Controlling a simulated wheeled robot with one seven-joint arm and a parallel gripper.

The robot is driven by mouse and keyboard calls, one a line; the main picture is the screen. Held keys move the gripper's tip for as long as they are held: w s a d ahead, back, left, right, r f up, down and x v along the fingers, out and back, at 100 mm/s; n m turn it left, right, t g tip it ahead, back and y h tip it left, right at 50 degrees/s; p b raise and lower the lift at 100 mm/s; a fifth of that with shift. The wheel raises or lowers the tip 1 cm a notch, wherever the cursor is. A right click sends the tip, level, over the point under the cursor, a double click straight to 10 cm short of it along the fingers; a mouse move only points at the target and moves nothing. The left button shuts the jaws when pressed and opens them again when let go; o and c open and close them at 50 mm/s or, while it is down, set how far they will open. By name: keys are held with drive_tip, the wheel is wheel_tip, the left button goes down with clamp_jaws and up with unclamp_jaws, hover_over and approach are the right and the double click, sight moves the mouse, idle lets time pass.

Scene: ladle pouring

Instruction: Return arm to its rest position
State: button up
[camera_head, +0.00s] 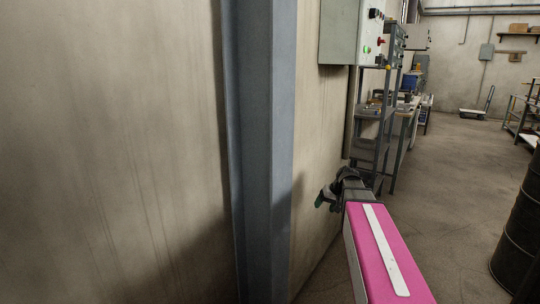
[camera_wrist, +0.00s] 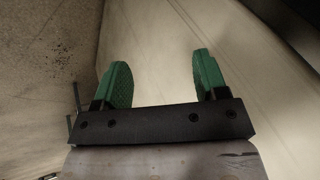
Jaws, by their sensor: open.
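My gripper (camera_wrist: 162,82) shows in the wrist view with two green fingers set wide apart on a dark bar. It is open and nothing is between the fingers. Behind the fingers is a plain pale wall (camera_wrist: 255,70). In the head view my gripper (camera_head: 322,201) is small and partly turned away, at the far end of my pink arm and close to the wall. No ladle shows in either view.
A blue-grey pillar (camera_head: 265,150) stands against the wall at the left. A control box (camera_head: 340,32) hangs on the wall above my arm. A metal shelf (camera_head: 370,152) and benches stand beyond. A dark barrel (camera_head: 518,235) is at the right edge. Bare floor (camera_head: 455,170) lies between.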

drive_tip(key=s+a+f+g+h, duration=0.1)
drive_tip(key=s+a+f+h, duration=0.1)
drive_tip(key=s+f, duration=0.5)
drive_tip(key=s+a+f+g+h, duration=0.2)
drive_tip(key=s+f, duration=0.6)
drive_tip(key=s, duration=0.4)
drive_tip(key=shift+a+m+h, duration=0.3)
